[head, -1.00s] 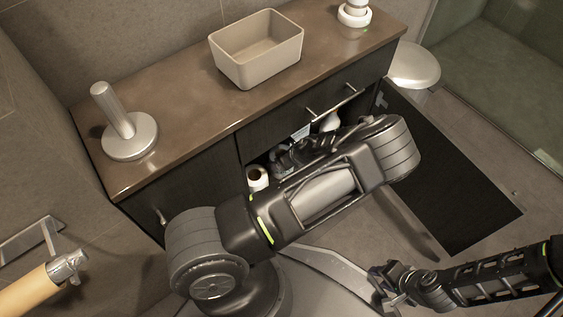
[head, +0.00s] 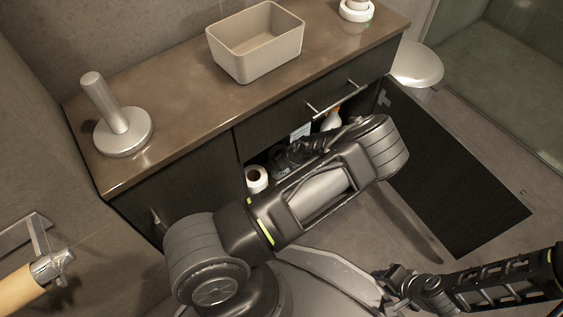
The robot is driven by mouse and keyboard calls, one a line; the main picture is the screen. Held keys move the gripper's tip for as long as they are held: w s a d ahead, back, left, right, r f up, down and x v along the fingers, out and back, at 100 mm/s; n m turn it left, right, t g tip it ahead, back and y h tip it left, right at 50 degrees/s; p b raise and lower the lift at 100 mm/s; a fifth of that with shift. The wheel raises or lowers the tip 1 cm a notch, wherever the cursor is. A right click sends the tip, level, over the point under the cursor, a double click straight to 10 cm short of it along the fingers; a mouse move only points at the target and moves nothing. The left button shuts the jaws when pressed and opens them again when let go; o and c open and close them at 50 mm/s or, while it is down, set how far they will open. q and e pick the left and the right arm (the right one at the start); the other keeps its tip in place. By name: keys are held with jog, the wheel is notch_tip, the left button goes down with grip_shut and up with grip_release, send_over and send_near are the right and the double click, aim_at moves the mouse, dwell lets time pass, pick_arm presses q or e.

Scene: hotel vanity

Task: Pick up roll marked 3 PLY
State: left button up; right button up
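A white paper roll (head: 257,178) with a dark core hole stands inside the open vanity cabinet, at the left of its opening. No marking on it can be read at this size. My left arm crosses in front of the cabinet. My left gripper (head: 290,157) is a dark shape at the opening, just right of the roll; its fingers are mostly hidden by the arm and shadow. My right gripper (head: 381,288) is low at the right, away from the cabinet, with its fingers apart and nothing between them.
The cabinet door (head: 455,175) stands wide open to the right. A spray bottle (head: 332,120) and a pale box (head: 300,131) are in the cabinet. On the counter (head: 185,95) are a beige bin (head: 255,58) and a metal roll stand (head: 123,135).

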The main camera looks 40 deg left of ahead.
pick_arm(q)
jog(key=c, duration=1)
jog(key=shift+r, duration=0.1)
jog(key=shift+r+p, duration=0.6)
jog(key=shift+r, duration=0.15)
notch_tip(320, 180, up, 2)
jog(key=shift+r+p, duration=0.2)
jog(key=shift+p, duration=0.6)
jog(key=shift+s+d+f+p, duration=0.1)
jog(key=shift+s+d+p, duration=0.75)
jog(key=shift+d, duration=2.05)
jog(key=shift+s+d+f+p, duration=0.1)
jog(key=shift+s+d+p, duration=0.7)
jog(key=shift+d, duration=2.05)
jog(key=shift+s+d+f+p, duration=0.1)
jog(key=shift+s+d+p, duration=0.75)
jog(key=shift+d, duration=2.05)
jog(key=shift+s, duration=0.1)
